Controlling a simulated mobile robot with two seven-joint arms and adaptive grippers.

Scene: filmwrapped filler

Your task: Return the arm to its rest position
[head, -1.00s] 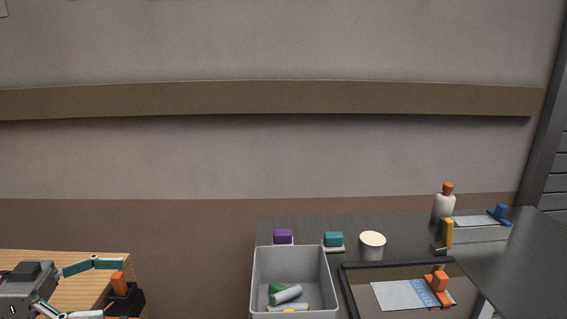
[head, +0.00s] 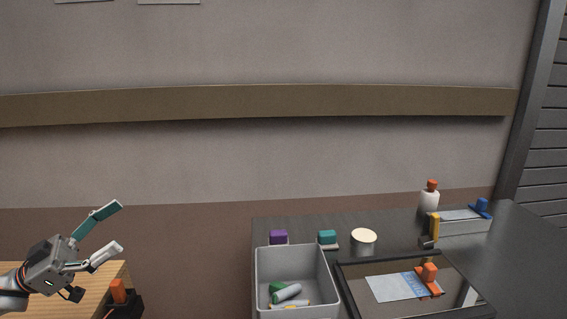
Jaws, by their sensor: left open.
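My left gripper (head: 121,224) is in the lower left of the head view. Its two fingers are spread wide and point up and to the right, with nothing between them. It is raised above a wooden table (head: 90,301) and is apart from the things on the dark table. My right gripper is not in view.
An orange-handled item in a black holder (head: 122,299) sits at the wooden table's edge. The dark table (head: 515,262) bears a grey bin (head: 290,259) with several items, a black-rimmed tray (head: 400,264), purple (head: 279,237) and teal (head: 327,237) blocks, a round tub (head: 364,237) and a bottle (head: 429,201).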

